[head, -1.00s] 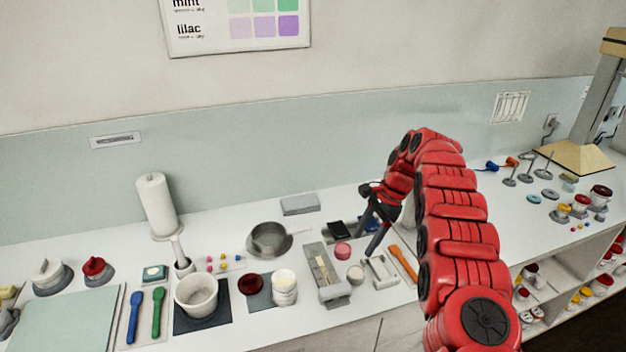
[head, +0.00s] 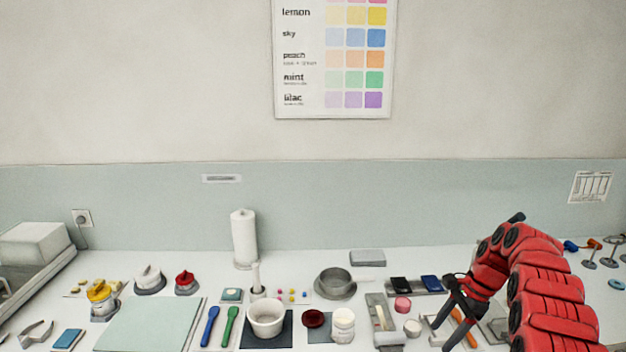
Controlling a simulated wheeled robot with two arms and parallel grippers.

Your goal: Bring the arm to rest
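My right arm, red with black joints, comes in from the right edge of the head view and bends down over the counter. Its black gripper (head: 441,336) points down toward the counter's front, with its two fingers apart and nothing seen between them. It hangs just right of a small white jar (head: 413,327) and a pink-topped jar (head: 403,305), partly in front of an orange-handled tool (head: 468,338). Whether the fingertips touch anything is hard to tell. My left gripper is not in view.
The counter holds a mortar-like white bowl (head: 266,316), a grey pan (head: 335,283), a paper roll (head: 244,238), a white jar (head: 343,325), blue (head: 209,326) and green (head: 228,327) spatulas, and a pale green mat (head: 150,324). A colour chart (head: 335,60) hangs on the wall.

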